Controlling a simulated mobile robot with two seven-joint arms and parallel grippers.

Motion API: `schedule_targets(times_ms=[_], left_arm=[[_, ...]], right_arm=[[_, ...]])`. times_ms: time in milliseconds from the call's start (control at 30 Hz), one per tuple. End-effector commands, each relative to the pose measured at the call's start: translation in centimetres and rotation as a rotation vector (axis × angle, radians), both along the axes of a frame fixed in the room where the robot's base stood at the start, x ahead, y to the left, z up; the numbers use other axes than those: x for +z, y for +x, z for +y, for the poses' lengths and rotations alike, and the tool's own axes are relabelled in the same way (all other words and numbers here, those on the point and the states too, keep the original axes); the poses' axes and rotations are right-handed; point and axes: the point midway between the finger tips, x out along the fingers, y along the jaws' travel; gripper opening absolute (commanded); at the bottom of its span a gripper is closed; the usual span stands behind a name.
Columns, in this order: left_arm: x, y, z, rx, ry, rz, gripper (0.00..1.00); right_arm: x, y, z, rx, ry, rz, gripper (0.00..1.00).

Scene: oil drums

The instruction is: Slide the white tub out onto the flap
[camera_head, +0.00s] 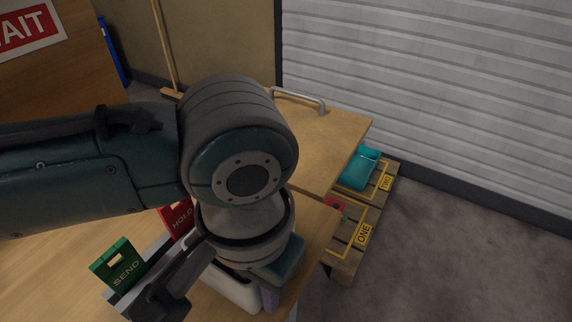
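A white tub (238,291) shows only in part at the bottom centre, beneath my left arm's wrist. My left gripper (205,278) is over and beside the tub, largely hidden by its own wrist. I cannot tell whether its fingers are open, shut or touching the tub. A wooden panel with a metal bar handle (322,150) lies beyond the wrist, at the table's far right side; it may be the flap. My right gripper is not in view.
A green SEND block (118,266) and a red HOLD block (178,216) stand on the wooden table (45,275). Pallets marked ONE (352,250) and TWO (377,190) lie on the floor. A teal bin (358,169) is on TWO, a red object (336,206) by ONE. Floor at right is clear.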

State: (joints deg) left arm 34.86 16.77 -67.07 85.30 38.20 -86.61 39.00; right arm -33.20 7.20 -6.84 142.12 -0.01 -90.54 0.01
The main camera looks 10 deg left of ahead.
Motion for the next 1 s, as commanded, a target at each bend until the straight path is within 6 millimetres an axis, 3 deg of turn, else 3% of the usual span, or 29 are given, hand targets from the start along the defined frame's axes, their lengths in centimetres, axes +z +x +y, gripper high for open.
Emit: schedule_targets(times_ms=[167,367,1000], left_arm=[[0.01,-0.02,-0.02,-0.001,-0.001,0.0,0.2],[0.03,-0.02,-0.03,0.0,-0.001,0.0,0.0],[0.05,0.0,-0.03,0.0,-0.001,0.0,0.0]], right_arm=[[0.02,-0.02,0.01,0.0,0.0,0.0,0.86],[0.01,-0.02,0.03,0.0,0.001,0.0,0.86],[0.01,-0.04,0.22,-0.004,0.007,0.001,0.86]])
